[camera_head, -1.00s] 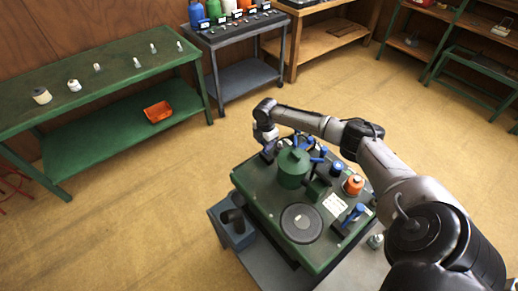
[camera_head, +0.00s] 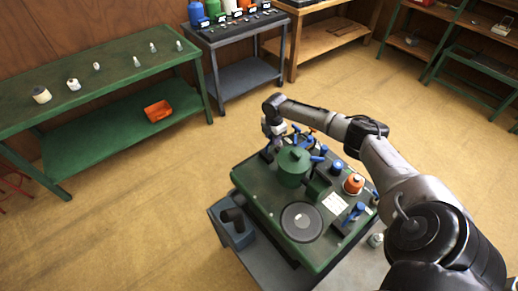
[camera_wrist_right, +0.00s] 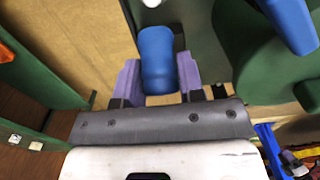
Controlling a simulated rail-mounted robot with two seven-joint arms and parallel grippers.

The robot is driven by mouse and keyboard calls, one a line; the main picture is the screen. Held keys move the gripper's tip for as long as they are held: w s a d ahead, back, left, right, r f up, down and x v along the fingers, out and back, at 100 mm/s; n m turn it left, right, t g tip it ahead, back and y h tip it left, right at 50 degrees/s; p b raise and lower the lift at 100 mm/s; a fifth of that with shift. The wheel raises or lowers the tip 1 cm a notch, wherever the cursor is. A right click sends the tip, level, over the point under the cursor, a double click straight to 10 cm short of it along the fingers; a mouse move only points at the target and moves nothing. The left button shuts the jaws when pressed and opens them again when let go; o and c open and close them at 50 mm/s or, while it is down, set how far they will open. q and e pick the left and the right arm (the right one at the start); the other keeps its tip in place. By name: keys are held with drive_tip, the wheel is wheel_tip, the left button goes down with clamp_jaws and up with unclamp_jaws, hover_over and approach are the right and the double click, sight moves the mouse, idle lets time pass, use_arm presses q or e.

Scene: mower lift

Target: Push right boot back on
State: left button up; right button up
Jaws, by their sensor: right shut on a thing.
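A blue boot (camera_wrist_right: 158,60) sits between the purple fingers of my right gripper (camera_wrist_right: 159,70) in the right wrist view. The gripper is shut on it. A small pale tip (camera_wrist_right: 152,3) shows at the top edge, a little apart from the boot's end. In the head view my right gripper (camera_head: 268,152) is at the far left corner of the green machine (camera_head: 255,185), beside its round green housing (camera_head: 292,168). The boot cannot be made out clearly there. My left gripper is not in view.
Blue handles (camera_head: 355,212), an orange cap (camera_head: 353,184) and a grey disc (camera_head: 301,222) stand on the machine. A green bench (camera_head: 110,75) stands at the left, with clear floor between.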

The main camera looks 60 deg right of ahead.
drive_tip(key=shift+s+d+f+b, duration=0.15)
drive_tip(key=shift+d, duration=0.25)
drive_tip(key=shift+s+d+f+b, duration=0.1)
drive_tip(key=shift+s+d+b, duration=0.05)
drive_tip(key=shift+d, duration=0.25)
drive_tip(key=shift+s+d+f+b, duration=0.2)
drive_tip(key=shift+d+f+b, duration=0.2)
drive_tip(key=shift+d+b, duration=0.1)
drive_tip(key=shift+s+d+f+b, duration=0.2)
drive_tip(key=shift+d+f+b, duration=0.2)
drive_tip(key=shift+d, duration=0.1)
drive_tip(key=shift+d+f, duration=0.1)
drive_tip(key=shift+s+d+f+b, duration=0.3)
drive_tip(key=shift+d+f+b, duration=0.4)
drive_tip(key=shift+f+b, duration=0.3)
drive_tip(key=o, duration=0.7)
drive_tip(key=shift+r, duration=0.1)
